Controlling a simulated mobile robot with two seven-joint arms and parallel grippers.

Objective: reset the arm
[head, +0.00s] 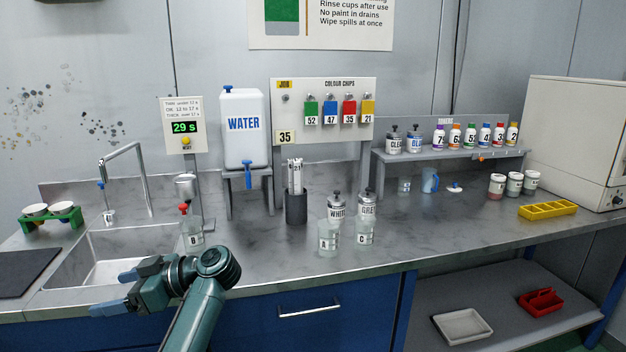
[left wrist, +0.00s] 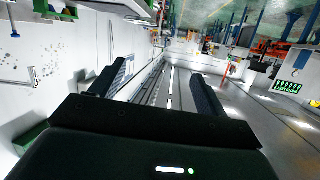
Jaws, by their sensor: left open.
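My left gripper (head: 106,294) is open and empty in the head view, in front of the sink at the counter's front edge. Its blue-tipped fingers point left, and its arm enters from the bottom. In the left wrist view, the two dark fingers of the left gripper (left wrist: 160,74) stand apart with nothing between them. My right gripper does not show in either view.
The sink (head: 118,270) with its tap (head: 128,150) lies behind the gripper. Cup B (head: 193,233) stands close behind the arm. Cups A (head: 328,243) and C (head: 364,234) stand farther right. The counter's right middle (head: 440,225) is fairly clear.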

